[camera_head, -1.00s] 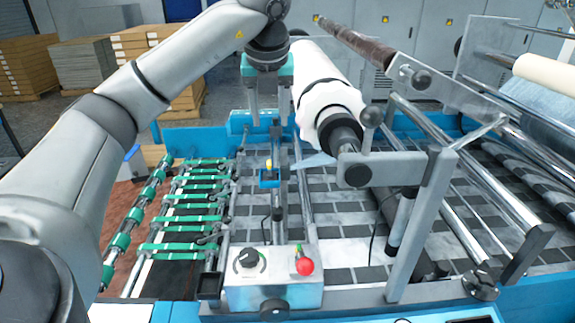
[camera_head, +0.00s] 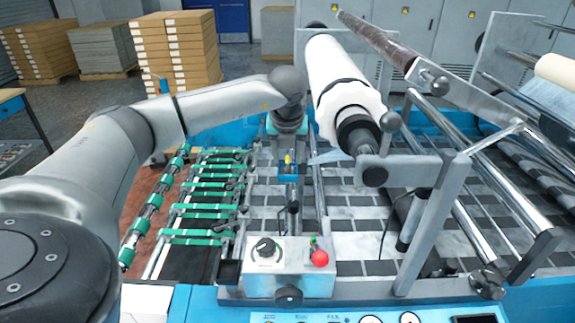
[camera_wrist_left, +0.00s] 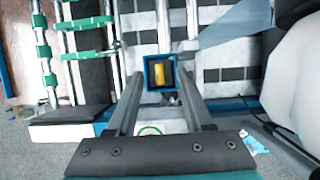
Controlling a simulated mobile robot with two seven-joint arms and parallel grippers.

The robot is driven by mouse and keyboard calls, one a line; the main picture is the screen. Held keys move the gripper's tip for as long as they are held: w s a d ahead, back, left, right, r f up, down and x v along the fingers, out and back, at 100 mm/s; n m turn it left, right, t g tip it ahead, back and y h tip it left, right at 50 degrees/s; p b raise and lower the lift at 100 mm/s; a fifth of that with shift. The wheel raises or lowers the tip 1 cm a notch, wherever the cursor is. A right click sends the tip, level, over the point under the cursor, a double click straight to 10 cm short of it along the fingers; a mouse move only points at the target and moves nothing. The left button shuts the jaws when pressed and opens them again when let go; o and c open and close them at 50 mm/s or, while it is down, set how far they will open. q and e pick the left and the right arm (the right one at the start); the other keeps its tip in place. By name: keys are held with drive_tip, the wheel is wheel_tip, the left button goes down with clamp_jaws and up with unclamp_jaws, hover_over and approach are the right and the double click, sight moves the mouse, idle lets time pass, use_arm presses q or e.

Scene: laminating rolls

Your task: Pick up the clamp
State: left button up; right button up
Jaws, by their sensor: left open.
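A small yellow piece (camera_head: 288,159), which may be the clamp, stands in a small blue square holder (camera_head: 287,178) on the machine, left of the big white roll. The wrist view shows the yellow piece (camera_wrist_left: 160,74) inside the blue frame (camera_wrist_left: 148,74). My left gripper (camera_head: 287,146) hangs just above and behind the holder in the head view. In the wrist view its two open fingers (camera_wrist_left: 159,84) point toward the holder, which appears between their tips. Nothing is held. My right gripper is not shown.
The white roll (camera_head: 334,68) on its shaft is close on the gripper's right. Green-banded rails (camera_head: 205,195) lie to the left. A control box with a red button (camera_head: 319,258) is in front. Stacked boxes (camera_head: 180,50) stand far behind.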

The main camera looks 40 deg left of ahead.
use_arm(q)
drive_tip(key=shift+w+a+f, duration=0.15)
drive_tip(key=shift+f, duration=0.45)
clamp_jaws()
